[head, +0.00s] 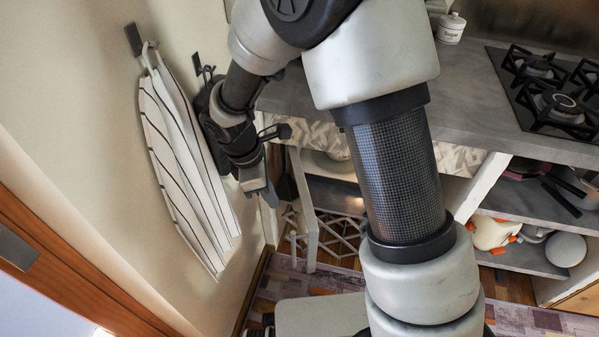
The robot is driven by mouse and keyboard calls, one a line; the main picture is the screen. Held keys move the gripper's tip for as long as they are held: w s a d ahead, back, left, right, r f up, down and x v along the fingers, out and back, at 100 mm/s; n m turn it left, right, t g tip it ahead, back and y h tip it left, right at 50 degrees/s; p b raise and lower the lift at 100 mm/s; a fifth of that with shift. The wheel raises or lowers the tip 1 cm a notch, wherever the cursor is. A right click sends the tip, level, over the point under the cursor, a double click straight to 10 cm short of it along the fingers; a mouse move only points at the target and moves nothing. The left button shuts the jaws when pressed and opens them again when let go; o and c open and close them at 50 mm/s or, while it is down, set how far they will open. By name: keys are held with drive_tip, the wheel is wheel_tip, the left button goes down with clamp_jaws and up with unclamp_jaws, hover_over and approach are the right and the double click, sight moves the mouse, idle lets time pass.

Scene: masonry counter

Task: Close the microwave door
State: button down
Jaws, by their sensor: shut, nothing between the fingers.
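The microwave (335,193) seems to be the lit, open-fronted box under the counter, largely hidden behind my arm. A pale upright panel (304,205) juts out at its left side, seen nearly edge-on. It looks like the microwave door standing open, though its hinge and handle cannot be made out. My gripper (268,199) is shut and empty. It points downward to the left of the panel, with a visible gap between them in the picture. Whether they touch in depth cannot be told.
A striped towel (185,150) hangs on the left wall close to my gripper. The grey counter (465,95) carries a gas hob (555,95) and a sugar pot (451,28). Shelves below hold pans (567,250). A patterned rug (330,283) covers the floor.

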drive_tip(key=d+f+b, duration=0.4)
drive_tip(key=d+f, duration=0.2)
drive_tip(key=f, duration=0.4)
drive_tip(key=shift+w+f+n, duration=0.3)
drive_tip(key=shift+w+f, duration=0.05)
drive_tip(key=shift+w, duration=0.05)
